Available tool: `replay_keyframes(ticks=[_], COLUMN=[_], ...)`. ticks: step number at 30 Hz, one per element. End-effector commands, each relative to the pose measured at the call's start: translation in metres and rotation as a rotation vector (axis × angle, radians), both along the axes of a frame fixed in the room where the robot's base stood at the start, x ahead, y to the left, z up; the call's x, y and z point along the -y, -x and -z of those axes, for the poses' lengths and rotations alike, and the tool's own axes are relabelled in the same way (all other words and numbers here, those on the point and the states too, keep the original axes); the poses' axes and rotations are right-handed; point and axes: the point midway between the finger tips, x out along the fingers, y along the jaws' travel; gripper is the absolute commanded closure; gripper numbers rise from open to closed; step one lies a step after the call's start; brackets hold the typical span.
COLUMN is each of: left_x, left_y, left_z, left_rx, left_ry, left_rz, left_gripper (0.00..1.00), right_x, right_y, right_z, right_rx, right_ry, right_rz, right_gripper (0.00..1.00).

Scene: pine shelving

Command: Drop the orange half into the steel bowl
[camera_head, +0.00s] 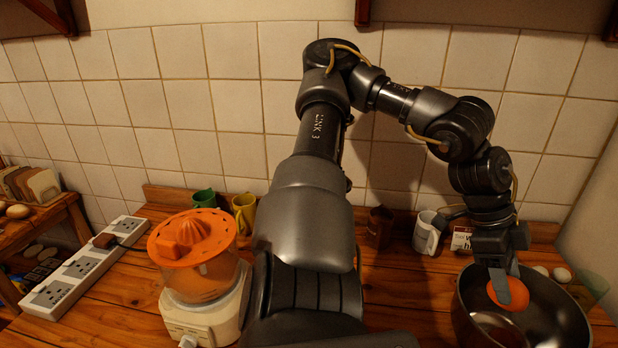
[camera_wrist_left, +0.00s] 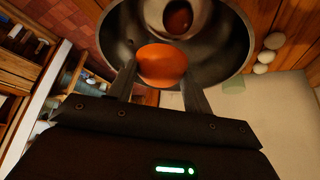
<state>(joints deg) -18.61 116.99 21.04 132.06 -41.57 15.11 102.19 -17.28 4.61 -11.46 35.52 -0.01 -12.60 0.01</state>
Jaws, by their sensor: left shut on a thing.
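The orange half (camera_head: 506,296) is held in my left gripper (camera_head: 508,284), whose fingers are shut on its sides. It hangs over the steel bowl (camera_head: 568,326) at the right end of the counter, at about the height of the rim. In the left wrist view, the orange half (camera_wrist_left: 162,65) sits between the two fingertips (camera_wrist_left: 160,84), in front of the steel bowl's inside (camera_wrist_left: 225,45). A reddish-brown patch shows on the bowl's inner surface, perhaps a reflection. My right gripper is not in view.
An orange-topped juicer (camera_head: 195,238) stands left of my arm. Green and yellow mugs (camera_head: 244,208) stand behind it. A white mug (camera_head: 426,234) and a small sign (camera_head: 461,240) stand behind the bowl. Eggs (camera_head: 562,275) lie at its right. A power strip (camera_head: 85,265) lies at left.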

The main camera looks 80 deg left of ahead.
Motion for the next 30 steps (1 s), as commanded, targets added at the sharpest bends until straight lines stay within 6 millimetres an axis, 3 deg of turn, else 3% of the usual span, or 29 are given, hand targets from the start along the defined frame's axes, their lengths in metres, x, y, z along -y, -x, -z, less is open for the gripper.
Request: replay_keyframes(ticks=[8,9,14,23,30], left_x=[0.001,0.001,0.001,0.001,-0.008], left_y=[-0.001,-0.001,-0.001,-0.001,0.006], left_z=[0.001,0.001,0.001,0.0,-0.022], left_rx=[0.001,0.001,0.001,0.001,0.007], left_ry=[0.0,0.001,0.001,0.001,0.002], left_rz=[-0.001,0.0,0.0,0.0,-0.001], left_gripper=[0.72,0.45,0.24,0.24,0.24], right_x=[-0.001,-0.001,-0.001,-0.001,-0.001], right_y=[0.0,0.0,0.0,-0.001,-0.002], right_z=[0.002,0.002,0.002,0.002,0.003], right_rx=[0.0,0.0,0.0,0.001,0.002], right_ry=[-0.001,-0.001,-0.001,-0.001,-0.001], right_rz=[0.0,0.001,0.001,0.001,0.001], right_gripper=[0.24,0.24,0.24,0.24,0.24])
